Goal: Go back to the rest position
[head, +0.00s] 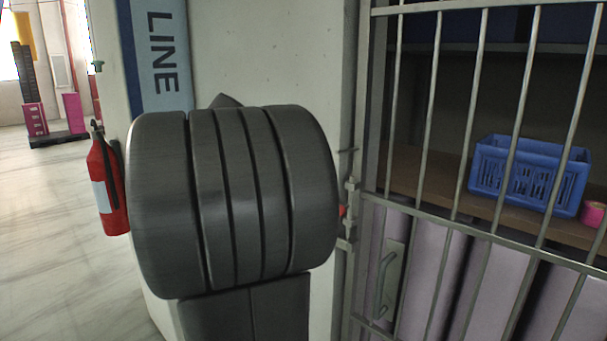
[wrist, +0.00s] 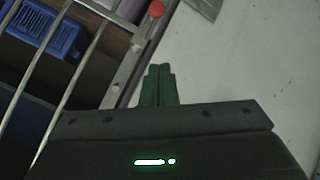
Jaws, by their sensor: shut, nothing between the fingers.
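My gripper (wrist: 158,84) shows at the bottom of the wrist view, its two dark fingers together and nothing between them. It points toward a pale wall and the edge of a barred gate. In the head view my own dark arm fills the middle and hides the gripper.
A barred metal gate (head: 436,215) stands at the right, with a latch (head: 351,200) at its left edge. Behind it a blue crate (head: 525,178) and a pink roll (head: 592,214) sit on a shelf. A red fire extinguisher (head: 104,185) is at the left; open floor (head: 55,240) lies beyond.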

